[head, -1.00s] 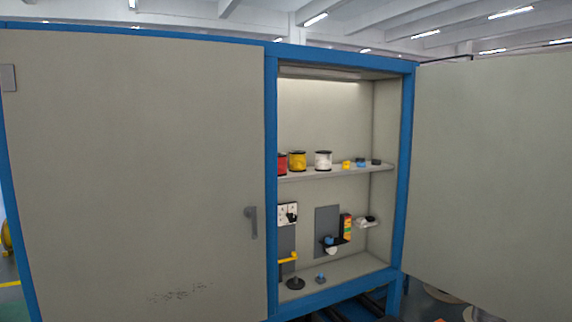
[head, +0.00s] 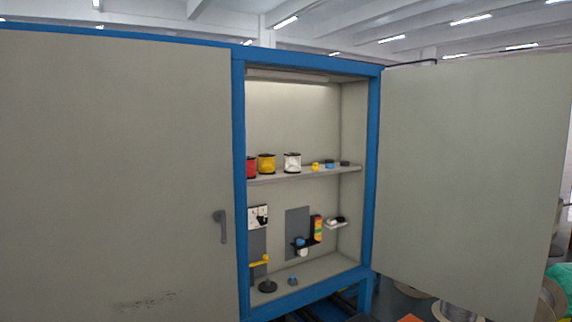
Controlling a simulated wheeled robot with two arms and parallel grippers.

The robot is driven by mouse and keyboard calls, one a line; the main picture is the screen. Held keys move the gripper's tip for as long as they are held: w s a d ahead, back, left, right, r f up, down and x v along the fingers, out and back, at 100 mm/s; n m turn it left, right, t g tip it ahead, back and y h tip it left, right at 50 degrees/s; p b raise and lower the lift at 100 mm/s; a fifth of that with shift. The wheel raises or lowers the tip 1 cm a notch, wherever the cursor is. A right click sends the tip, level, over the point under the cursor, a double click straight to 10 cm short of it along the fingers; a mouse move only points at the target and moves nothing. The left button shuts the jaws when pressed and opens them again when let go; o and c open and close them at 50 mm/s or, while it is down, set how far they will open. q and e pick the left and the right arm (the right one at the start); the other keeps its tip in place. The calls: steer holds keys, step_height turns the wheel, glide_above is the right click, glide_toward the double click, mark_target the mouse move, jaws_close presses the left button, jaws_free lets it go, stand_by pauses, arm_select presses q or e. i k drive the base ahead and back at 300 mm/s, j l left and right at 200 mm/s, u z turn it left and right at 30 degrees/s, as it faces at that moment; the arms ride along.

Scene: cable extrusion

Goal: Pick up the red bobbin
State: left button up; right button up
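The red bobbin (head: 251,167) stands upright at the left end of the cabinet's upper shelf (head: 310,174). Its left side is partly hidden by the blue door frame. A yellow bobbin (head: 267,164) stands just to its right, and a white bobbin (head: 292,163) stands farther right. Neither of my grippers shows in the head view.
The left cabinet door (head: 110,170) is shut, with a grey handle (head: 222,227). The right door (head: 470,180) stands open. Small yellow, blue and black items lie on the shelf's right part. Below are a socket panel (head: 258,217) and a grey board (head: 297,225).

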mark_target(250, 160)
steer(key=i+l, duration=0.15)
steer(key=i+l+u, duration=0.25)
steer(key=l, duration=0.2)
steer(key=l+u, duration=0.3)
steer(key=l, duration=0.15)
steer(key=i+l+u, duration=0.25)
steer(key=l, duration=0.3)
steer(key=k+j, duration=0.05)
steer(key=k, duration=0.05)
